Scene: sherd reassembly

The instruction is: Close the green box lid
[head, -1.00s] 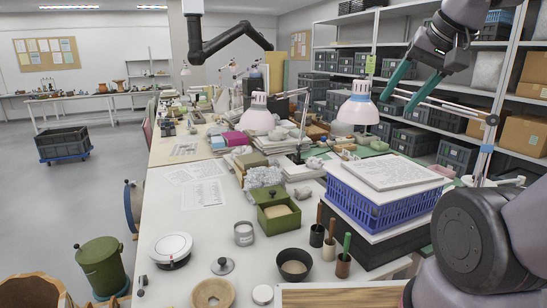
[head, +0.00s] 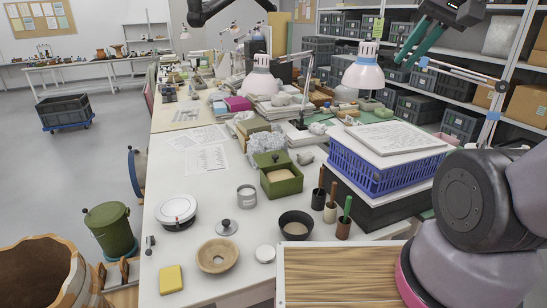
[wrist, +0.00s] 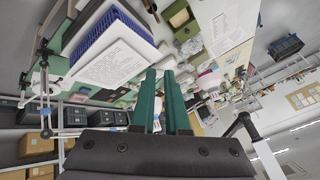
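The green box (head: 282,184) stands on the white table with its lid (head: 270,159) raised at the back edge, a dark knob on it. The box is open, and something pale tan fills its inside. In the wrist view the green box (wrist: 183,20) shows near the top, tilted. My gripper (head: 411,60) has two teal fingers and is raised high at the upper right, well away from the box. In the wrist view its fingers (wrist: 160,72) are apart with nothing between them.
A blue crate (head: 385,172) with a board on top stands right of the box. Brush holders (head: 330,213), a black bowl (head: 296,225), a tin (head: 247,196) and lamps (head: 362,72) stand nearby.

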